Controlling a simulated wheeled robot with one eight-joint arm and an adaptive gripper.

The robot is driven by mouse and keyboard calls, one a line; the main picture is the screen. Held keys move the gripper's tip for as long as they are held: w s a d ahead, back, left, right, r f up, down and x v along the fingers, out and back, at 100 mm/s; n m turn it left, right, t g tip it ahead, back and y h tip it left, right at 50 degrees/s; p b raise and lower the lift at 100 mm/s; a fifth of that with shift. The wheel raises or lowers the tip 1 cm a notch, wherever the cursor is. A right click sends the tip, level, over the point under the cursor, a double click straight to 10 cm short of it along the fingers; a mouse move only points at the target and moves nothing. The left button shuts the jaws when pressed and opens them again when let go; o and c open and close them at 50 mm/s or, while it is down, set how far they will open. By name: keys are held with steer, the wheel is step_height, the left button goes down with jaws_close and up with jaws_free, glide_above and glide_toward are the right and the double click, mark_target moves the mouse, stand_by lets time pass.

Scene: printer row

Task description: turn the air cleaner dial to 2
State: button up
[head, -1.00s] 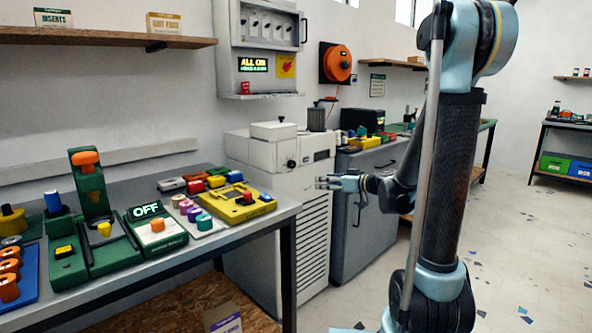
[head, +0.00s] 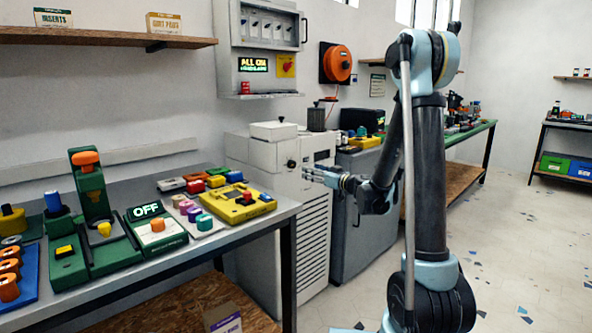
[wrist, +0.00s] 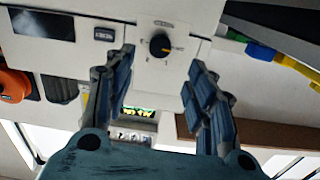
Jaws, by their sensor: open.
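The air cleaner (head: 262,165) is a tall off-white cabinet with side louvres, standing between the workbench and a grey cabinet. Its black dial (head: 291,164) is on the upper front. In the wrist view the dial (wrist: 160,45) is a round black knob with a light pointer mark toward the right of the picture, on a pale panel with small marks too small to read. My gripper (head: 308,174) is open and empty, just right of and slightly below the dial in the head view. In the wrist view its two fingers (wrist: 159,72) stand apart on either side below the dial, not touching it.
The workbench (head: 255,225) at left carries a green device with an OFF display (head: 148,210), a yellow block (head: 235,203) and several coloured knobs. A grey cabinet (head: 358,215) stands right of the air cleaner. The floor at right is open.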

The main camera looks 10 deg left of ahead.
mark_target(294, 165)
steer(key=x, duration=1)
steer(key=shift+w+a, duration=0.25)
steer(key=shift+a, duration=0.05)
steer(key=shift+c, duration=0.5)
steer(key=c, duration=1)
